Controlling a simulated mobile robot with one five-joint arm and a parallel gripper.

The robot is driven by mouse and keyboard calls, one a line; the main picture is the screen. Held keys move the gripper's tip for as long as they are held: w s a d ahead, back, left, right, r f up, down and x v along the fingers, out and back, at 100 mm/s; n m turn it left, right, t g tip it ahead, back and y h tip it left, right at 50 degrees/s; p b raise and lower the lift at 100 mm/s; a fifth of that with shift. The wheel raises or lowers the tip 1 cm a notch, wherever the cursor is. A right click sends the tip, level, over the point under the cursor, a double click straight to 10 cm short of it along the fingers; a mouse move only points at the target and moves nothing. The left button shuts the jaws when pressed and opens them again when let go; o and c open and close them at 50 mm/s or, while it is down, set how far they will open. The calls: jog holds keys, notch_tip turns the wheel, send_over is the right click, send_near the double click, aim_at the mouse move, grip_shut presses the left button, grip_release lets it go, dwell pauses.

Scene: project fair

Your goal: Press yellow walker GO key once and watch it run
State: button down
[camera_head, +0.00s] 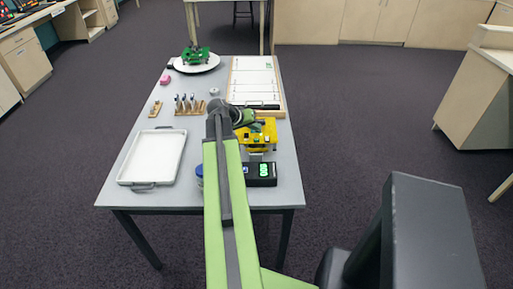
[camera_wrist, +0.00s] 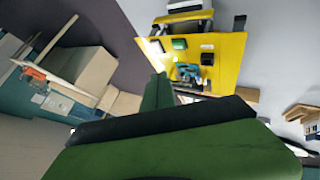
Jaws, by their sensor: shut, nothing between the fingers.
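The yellow walker (camera_head: 266,128) stands on the grey table, right of my arm. In the wrist view its yellow top (camera_wrist: 231,62) fills the upper right. It carries a green key (camera_wrist: 180,43), dark blocks and a blue-green part (camera_wrist: 187,72). Which key is GO I cannot read. My gripper (camera_head: 246,117) is shut and empty at the walker's far left side, partly hidden by my arm. In the wrist view its green fingertips (camera_wrist: 157,88) appear beside the walker's left edge, below the green key; I cannot tell whether they touch it.
A black box with a green display (camera_head: 263,170) sits in front of the walker. A white tray (camera_head: 136,181) lies at left. A green walker (camera_head: 196,55) stands on a round white plate (camera_head: 179,66) at the back. A white-panelled board (camera_head: 252,80) lies behind the yellow walker.

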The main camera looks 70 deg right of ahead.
aim_at(255, 140)
notch_tip(255, 140, down, 4)
jog(key=shift+r+b, duration=0.15)
jog(key=shift+b, duration=1.1)
jog(key=shift+r, duration=0.1)
dwell(0.6)
jog(key=shift+w+f+b, duration=0.15)
jog(key=shift+f+b, duration=0.2)
jog(key=shift+f, duration=0.1)
jog(key=shift+f+b, duration=0.35)
dwell(0.5)
jog(key=shift+r+p, duration=0.8)
